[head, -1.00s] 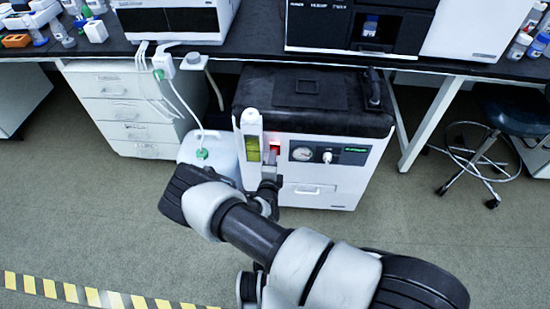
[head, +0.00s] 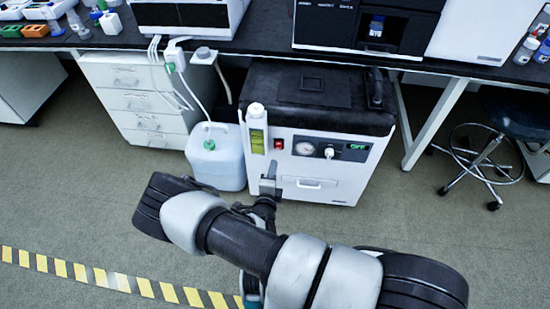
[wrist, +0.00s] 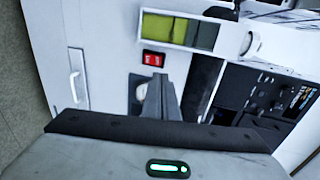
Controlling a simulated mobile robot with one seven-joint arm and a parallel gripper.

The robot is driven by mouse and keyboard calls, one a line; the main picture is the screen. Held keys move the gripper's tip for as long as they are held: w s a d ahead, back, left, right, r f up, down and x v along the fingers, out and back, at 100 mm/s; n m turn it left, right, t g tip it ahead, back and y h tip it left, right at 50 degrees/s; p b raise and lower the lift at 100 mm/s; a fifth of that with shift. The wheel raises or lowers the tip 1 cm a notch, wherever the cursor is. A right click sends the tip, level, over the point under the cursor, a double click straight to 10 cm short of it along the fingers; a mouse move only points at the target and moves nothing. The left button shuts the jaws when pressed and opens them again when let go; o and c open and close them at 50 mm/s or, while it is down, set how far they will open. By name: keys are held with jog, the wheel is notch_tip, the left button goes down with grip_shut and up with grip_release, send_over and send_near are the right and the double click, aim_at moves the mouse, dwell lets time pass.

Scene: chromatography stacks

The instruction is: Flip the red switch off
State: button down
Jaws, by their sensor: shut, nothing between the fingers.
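The red switch (head: 278,144) is on the front panel of the white and black machine (head: 320,110), just left of the round gauge. It also shows in the wrist view (wrist: 153,58) as a small red double rocker in a dark frame; its position is too small to read. My gripper (head: 268,182) is in front of the machine, below the switch in the head view. In the wrist view my gripper (wrist: 158,82) has its fingers together and empty, with the tips short of the switch and apart from it.
A tall column with a green-yellow window (head: 257,135) stands left of the switch. A gauge (head: 305,148) and a knob are to its right. A jug with a green cap (head: 215,160) stands on the floor at left.

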jog(key=shift+r+v, duration=0.25)
jog(key=shift+v, duration=0.95)
jog(key=shift+r, duration=0.1)
jog(key=w+d+r+m+g+h, duration=0.2)
jog(key=d+r+m+h, duration=0.25)
jog(key=r+m, duration=0.35)
jog(key=w+d+r+m+g+h, duration=0.1)
jog(key=d+r+m+h, duration=0.35)
jog(key=r+m, duration=0.35)
jog(key=s+d+r+m+g, duration=0.45)
jog(key=d+r+m, duration=0.25)
jog(key=m, duration=0.2)
jog(key=s+d+r+m+g, duration=0.45)
jog(key=d+r+m, duration=0.2)
jog(key=m, duration=0.25)
jog(key=s+a+r+m+t+y, duration=0.2)
jog(key=s+r+m+y, duration=0.8)
jog(key=s+r+m, duration=0.8)
jog(key=w+r+m+p, duration=0.1)
jog(key=w+r+p, duration=0.2)
jog(key=r+p, duration=1.6)
jog(key=shift+w+a+p, duration=0.2)
jog(key=shift+p, duration=0.5)
